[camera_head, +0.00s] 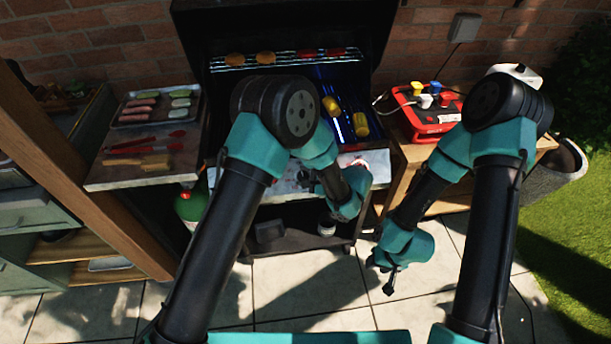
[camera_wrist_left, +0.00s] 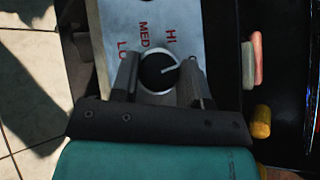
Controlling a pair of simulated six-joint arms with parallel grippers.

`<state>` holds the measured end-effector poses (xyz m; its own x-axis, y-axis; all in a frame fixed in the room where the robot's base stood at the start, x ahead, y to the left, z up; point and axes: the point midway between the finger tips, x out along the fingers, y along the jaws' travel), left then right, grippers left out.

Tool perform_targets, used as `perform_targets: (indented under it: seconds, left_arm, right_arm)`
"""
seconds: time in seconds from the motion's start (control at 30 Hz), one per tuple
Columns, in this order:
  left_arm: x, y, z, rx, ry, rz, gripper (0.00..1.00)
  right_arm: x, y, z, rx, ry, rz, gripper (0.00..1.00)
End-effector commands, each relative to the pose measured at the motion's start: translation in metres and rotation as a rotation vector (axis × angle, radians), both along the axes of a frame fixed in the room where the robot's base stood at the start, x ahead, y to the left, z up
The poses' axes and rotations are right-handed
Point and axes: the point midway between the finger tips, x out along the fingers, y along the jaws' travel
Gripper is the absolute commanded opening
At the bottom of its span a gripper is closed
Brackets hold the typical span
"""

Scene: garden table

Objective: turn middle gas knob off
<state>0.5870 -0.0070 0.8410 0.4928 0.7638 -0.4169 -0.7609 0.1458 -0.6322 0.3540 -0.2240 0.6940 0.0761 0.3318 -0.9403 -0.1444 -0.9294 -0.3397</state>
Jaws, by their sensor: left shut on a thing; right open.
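The knob (camera_wrist_left: 158,72) is a dark round dial with a silver rim and a white pointer line, on a pale metal panel (camera_wrist_left: 112,20) with red LO, MED and HI marks. In the left wrist view the pointer line points to the right. My left gripper (camera_wrist_left: 160,66) has one finger on each side of the knob and is shut on it. In the head view my left gripper (camera_head: 311,180) is at the grill's front panel (camera_head: 283,188), and my arm hides the knobs there. My right gripper (camera_head: 385,278) is open and empty, low above the paving.
The grill holds food on a rack (camera_head: 290,57). A side shelf (camera_head: 130,178) at left carries a food tray (camera_head: 128,117) and red utensils. A red box (camera_head: 432,127) sits on a wooden table at right. A green gas bottle (camera_head: 190,207) stands below left.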

Motion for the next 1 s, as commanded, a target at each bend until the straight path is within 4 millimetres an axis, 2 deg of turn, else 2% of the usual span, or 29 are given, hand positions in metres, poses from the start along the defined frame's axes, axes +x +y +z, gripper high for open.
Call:
perform_targets:
  seconds: [0.3, 0.73, 0.77, 1.0]
  left_arm:
    - [-0.0018, 0.0, -0.0019, 0.084, 0.015, -0.085, 0.18]
    - [-0.0021, 0.0004, -0.0023, 0.093, 0.018, -0.093, 0.18]
    - [-0.002, 0.0004, -0.0023, 0.093, 0.018, -0.093, 0.43]
    - [-0.0014, 0.0004, -0.0016, 0.092, 0.016, -0.092, 0.66]
  right_arm:
    - [0.0, 0.0, 0.0, 0.0, 0.0, 0.0, 0.43]
    - [0.0, 0.0, 0.0, 0.0, 0.0, 0.0, 0.43]
    - [0.0, 0.0, 0.0, 0.0, 0.0, 0.0, 0.43]
    - [0.0, 0.0, 0.0, 0.0, 0.0, 0.0, 0.43]
